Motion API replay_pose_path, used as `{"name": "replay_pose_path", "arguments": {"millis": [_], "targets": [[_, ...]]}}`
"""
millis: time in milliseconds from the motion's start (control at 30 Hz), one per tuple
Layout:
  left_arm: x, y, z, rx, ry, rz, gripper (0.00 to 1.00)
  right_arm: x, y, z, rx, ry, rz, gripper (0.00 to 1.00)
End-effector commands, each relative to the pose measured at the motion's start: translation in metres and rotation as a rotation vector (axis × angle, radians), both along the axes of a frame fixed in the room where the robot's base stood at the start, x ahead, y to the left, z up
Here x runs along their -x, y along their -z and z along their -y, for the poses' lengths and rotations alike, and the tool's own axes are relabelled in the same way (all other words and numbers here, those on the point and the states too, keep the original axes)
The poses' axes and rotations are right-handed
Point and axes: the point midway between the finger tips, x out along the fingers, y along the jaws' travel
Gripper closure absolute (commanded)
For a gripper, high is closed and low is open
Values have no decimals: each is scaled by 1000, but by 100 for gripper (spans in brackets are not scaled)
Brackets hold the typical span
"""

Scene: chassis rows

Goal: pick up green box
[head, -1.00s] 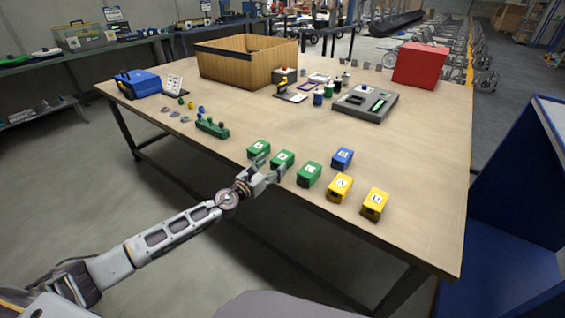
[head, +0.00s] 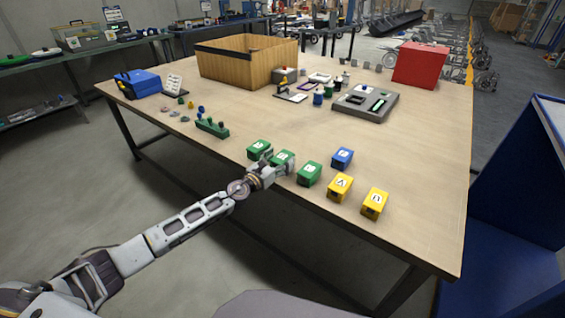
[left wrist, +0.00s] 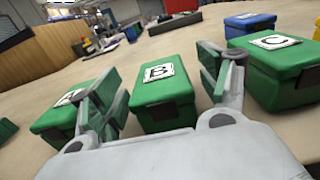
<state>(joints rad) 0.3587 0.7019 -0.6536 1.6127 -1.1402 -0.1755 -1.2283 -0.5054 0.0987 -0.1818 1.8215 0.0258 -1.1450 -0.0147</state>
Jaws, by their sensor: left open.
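Three green boxes with white labels stand in a row near the table's front edge: a left one (head: 258,149), a middle one (head: 284,157) and a right one (head: 309,173). In the left wrist view the middle box (left wrist: 163,92) has a "B" label and sits between the open fingers. The right box (left wrist: 275,68) has a "C" label, and the left box (left wrist: 62,112) is partly hidden by a finger. My left gripper (head: 276,163) is open around the middle box, its fingers (left wrist: 160,85) on either side; I cannot tell whether they touch it. My right gripper is not in view.
A blue box (head: 342,158) and two yellow boxes (head: 340,186) stand to the right. A green holder (head: 212,128) lies left. A wooden crate (head: 236,62), a grey tray (head: 366,103) and a red case (head: 420,65) stand further back.

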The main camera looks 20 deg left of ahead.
Motion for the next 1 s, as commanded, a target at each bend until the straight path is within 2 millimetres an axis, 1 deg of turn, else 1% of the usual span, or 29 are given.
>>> {"name": "replay_pose_path", "arguments": {"millis": [167,600,667,1000], "targets": [[-5,0,2,-1,0,0,24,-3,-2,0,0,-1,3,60],[-5,0,2,0,-1,0,24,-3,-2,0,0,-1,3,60],[-5,0,2,0,-1,0,31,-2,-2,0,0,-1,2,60],[-5,0,2,0,-1,0,74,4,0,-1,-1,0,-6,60]]}}
